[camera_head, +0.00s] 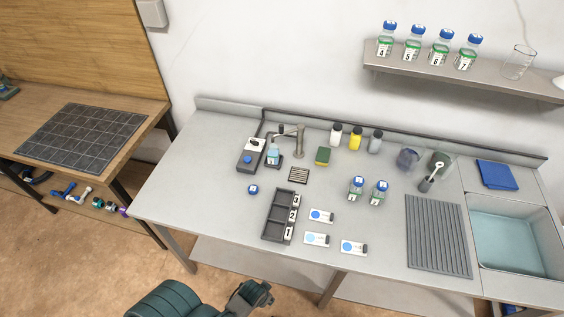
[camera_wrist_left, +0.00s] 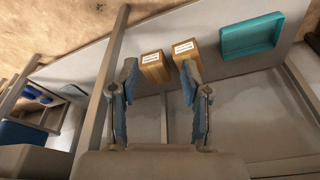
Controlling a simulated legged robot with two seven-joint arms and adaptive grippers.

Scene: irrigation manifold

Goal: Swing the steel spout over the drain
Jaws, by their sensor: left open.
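The steel spout (camera_head: 300,140) stands upright near the back of the steel counter in the head view. Its arm reaches left, and its end appears to be near a small blue-labelled bottle (camera_head: 273,153) on a dark stand. The drain, a small dark slotted grate (camera_head: 299,175), lies in front of the spout's post, not under its arm. My left gripper (camera_wrist_left: 158,66) is open in the left wrist view, low and away from the spout. Nothing is visibly held in it. In the head view my left arm is at the bottom edge. My right gripper is not seen.
A black numbered rack (camera_head: 278,215) and several cards lie in front.

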